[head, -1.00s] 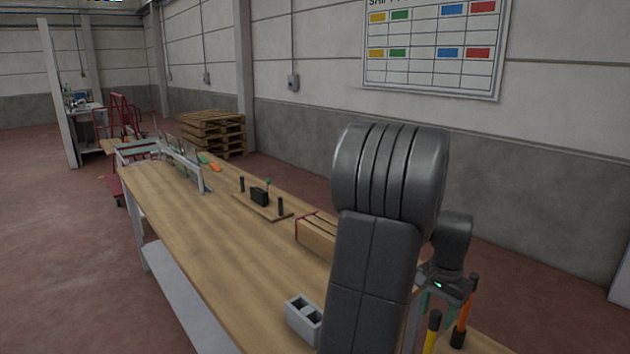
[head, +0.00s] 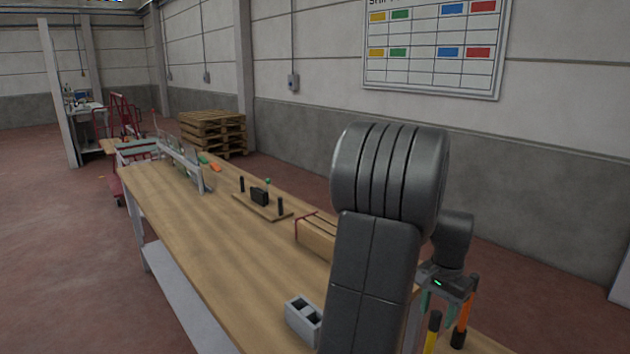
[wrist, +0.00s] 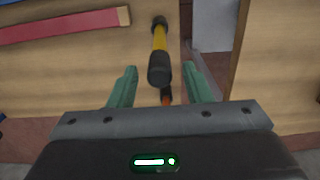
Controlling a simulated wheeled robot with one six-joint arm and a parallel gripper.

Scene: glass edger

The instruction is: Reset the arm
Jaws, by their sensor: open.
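My gripper (wrist: 162,88) shows in the wrist view with its two green fingers apart. A yellow-handled tool with a black end (wrist: 159,45) appears between and beyond the fingers; I cannot tell its distance from them. In the head view my arm is folded up at the right, over the near end of the workbench (head: 190,245). My gripper (head: 440,305) is partly hidden there behind my arm, close to the yellow-and-black handle (head: 432,330) and an orange-and-black handle (head: 464,318).
On the bench are a grey two-hole block (head: 303,318), a wooden box (head: 316,236), a board with black posts (head: 262,207) and a rack (head: 188,165) at the far end. Pallets (head: 212,130) stand by the wall. The bench's left middle is clear.

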